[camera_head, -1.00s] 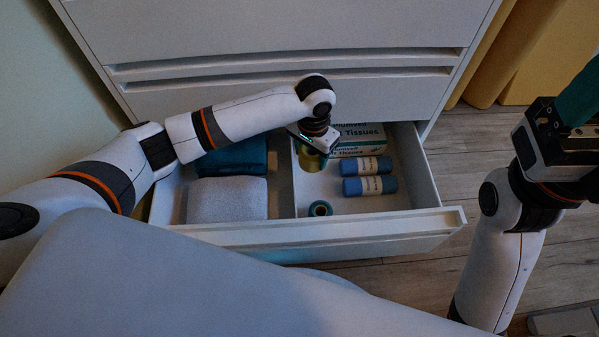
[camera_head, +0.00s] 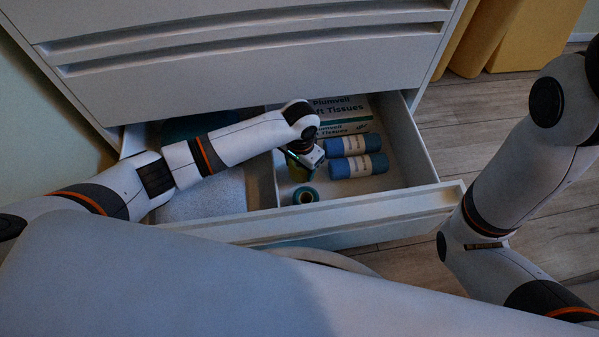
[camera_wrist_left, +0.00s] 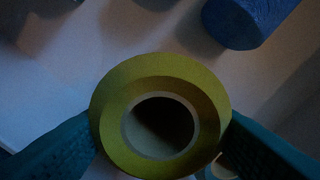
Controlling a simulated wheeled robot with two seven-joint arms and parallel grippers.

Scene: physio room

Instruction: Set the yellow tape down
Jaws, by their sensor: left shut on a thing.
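The yellow tape (camera_head: 297,174) is a roll inside the right compartment of the open drawer (camera_head: 340,228). In the left wrist view the tape (camera_wrist_left: 112,105) faces the camera as a ring, with a teal finger on either side. My left gripper (camera_head: 302,163) is shut on it, reaching down into the drawer just right of the divider. The wrist hides much of the tape in the head view, and I cannot tell whether it touches the drawer floor. My right arm shows at the right, but its gripper is out of view.
A teal roll (camera_head: 306,195) stands in front of the yellow tape, close to it. Two blue rolls (camera_head: 358,166) lie to the right, with a tissue box (camera_head: 340,114) behind. A grey folded towel (camera_head: 205,195) lies left of the divider. Some drawer floor at the right front is bare.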

